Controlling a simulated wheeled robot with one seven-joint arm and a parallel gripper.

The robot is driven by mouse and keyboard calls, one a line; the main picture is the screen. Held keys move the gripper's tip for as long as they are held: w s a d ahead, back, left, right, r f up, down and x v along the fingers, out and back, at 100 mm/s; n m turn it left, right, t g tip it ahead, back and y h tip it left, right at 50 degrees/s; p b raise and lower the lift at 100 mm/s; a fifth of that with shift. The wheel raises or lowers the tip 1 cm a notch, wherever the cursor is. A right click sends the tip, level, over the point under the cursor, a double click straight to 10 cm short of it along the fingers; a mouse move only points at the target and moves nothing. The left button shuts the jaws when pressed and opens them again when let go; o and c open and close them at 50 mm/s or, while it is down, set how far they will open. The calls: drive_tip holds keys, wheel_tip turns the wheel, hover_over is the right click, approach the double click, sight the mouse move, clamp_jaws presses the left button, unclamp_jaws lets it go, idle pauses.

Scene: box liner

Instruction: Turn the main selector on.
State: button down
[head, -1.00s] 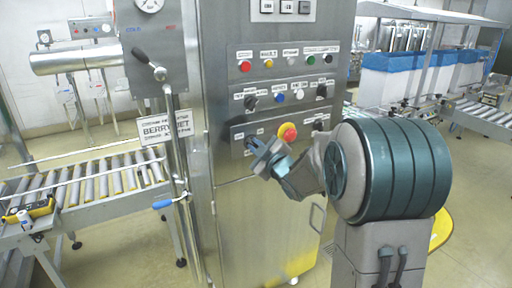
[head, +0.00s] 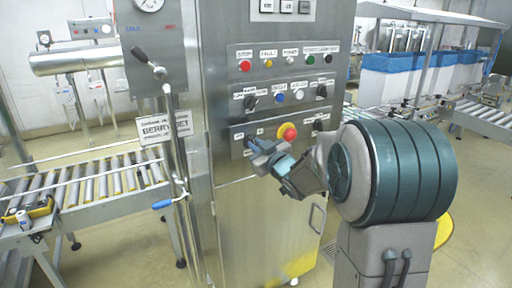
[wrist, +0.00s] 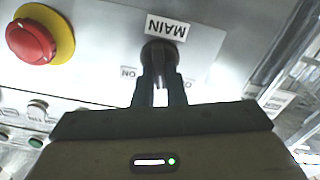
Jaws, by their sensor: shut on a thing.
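The main selector (wrist: 159,52) is a dark knob on the lower grey control panel, under a label reading MAIN that appears upside down in the wrist view. An ON label (wrist: 128,72) is on one side of it and a partly hidden label (wrist: 196,86) on the other. My gripper (wrist: 160,82) is shut on the selector's handle, one finger on each side. In the head view my gripper (head: 254,147) is at the left of the lower panel and covers most of the selector. I cannot tell which label the handle points to.
A red emergency button (head: 288,133) on a yellow ring is just right of my gripper. Panels of buttons and knobs (head: 288,92) are above. A steel pipe with a blue-handled lever (head: 163,204) stands to the left of the cabinet (head: 262,225).

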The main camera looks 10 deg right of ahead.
drive_tip(key=shift+d+f+m+p, duration=0.15)
drive_tip(key=shift+m+p, duration=0.85)
drive_tip(key=shift+m, duration=2.15)
drive_tip(key=shift+d+f+m+p, duration=0.15)
drive_tip(key=shift+m+p, duration=0.85)
drive_tip(key=shift+m, duration=2.15)
drive_tip(key=shift+r, duration=0.1)
drive_tip(key=c, duration=1.5)
unclamp_jaws()
drive_tip(key=b+v, duration=0.1)
drive_tip(key=v, duration=1.2)
drive_tip(key=shift+s+d+r+b, duration=0.1)
drive_tip(key=shift+s+b, duration=0.2)
drive_tip(key=shift+s, duration=0.05)
drive_tip(key=shift+w, duration=0.1)
